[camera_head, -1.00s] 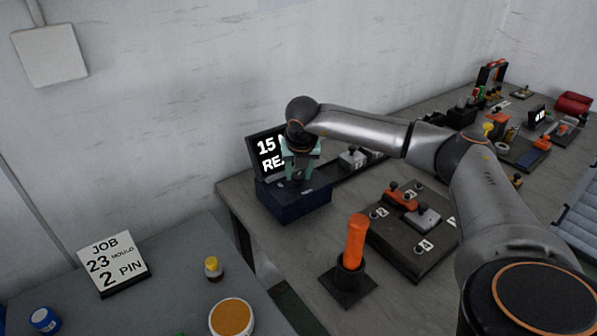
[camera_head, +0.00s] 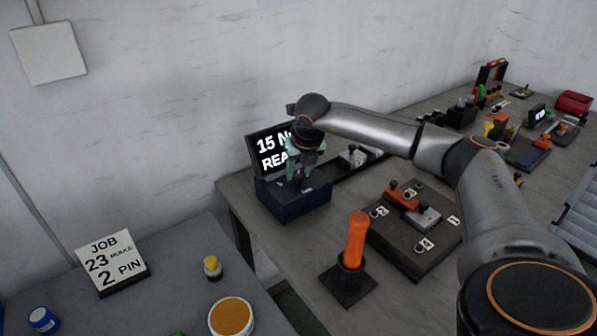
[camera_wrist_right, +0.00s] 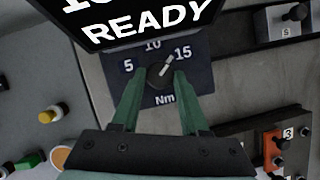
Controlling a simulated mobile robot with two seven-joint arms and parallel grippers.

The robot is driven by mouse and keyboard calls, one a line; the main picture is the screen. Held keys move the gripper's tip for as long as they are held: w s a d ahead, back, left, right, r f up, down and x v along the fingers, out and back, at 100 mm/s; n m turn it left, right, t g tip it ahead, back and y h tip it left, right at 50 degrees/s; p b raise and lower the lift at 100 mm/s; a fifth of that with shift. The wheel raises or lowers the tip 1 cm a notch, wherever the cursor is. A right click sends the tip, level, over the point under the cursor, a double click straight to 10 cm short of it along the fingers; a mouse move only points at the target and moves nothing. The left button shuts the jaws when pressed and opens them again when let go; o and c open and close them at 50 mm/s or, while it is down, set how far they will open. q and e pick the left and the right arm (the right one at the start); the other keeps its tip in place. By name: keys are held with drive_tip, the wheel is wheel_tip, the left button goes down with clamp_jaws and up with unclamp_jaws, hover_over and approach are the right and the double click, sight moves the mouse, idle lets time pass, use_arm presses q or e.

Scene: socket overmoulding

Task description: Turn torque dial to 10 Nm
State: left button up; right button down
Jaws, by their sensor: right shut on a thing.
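The torque dial (camera_wrist_right: 160,76) is a small dark knob with a pale pointer line, on a plate marked 5, 10, 15 and Nm in the right wrist view. Its pointer leans up and right, towards the 15. My right gripper (camera_wrist_right: 158,82) reaches down to the dial with its green fingers on either side, shut on the knob. In the head view my right gripper (camera_head: 301,174) is over the dark blue tester box (camera_head: 294,204) and hides the dial. The display (camera_head: 266,160) behind it shows "15 N" and "READY", partly covered. My left gripper is out of view.
An orange-handled tool (camera_head: 356,240) stands upright in a black holder in front of the box. A dark fixture plate (camera_head: 410,255) with numbered places lies to the right. A job sign (camera_head: 112,264) reads "23 mould, 2 pin" on the left table.

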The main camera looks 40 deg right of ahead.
drive_tip(key=n, duration=0.1)
drive_tip(key=n+y, duration=0.1)
drive_tip(key=shift+d+n+t, duration=0.2)
drive_tip(key=shift+n+t, duration=0.1)
drive_tip(key=shift+n, duration=0.1)
drive_tip(key=n+y, duration=0.1)
drive_tip(key=n, duration=0.1)
drive_tip(key=shift+d+r+n+p, duration=0.1)
drive_tip(key=shift+n+p, duration=0.2)
drive_tip(key=shift+n+y, duration=0.3)
drive_tip(key=shift+n, duration=0.4)
drive_tip(key=shift+d+n+y+p, duration=0.1)
drive_tip(key=shift+n+y+p, duration=0.3)
drive_tip(key=shift+n, duration=0.5)
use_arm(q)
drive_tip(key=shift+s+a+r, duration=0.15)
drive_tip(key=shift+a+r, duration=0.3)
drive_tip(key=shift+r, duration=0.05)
use_arm(e)
drive_tip(key=shift+n, duration=0.3)
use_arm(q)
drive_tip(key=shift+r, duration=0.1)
use_arm(e)
drive_tip(key=shift+c, duration=2.1)
unclamp_jaws()
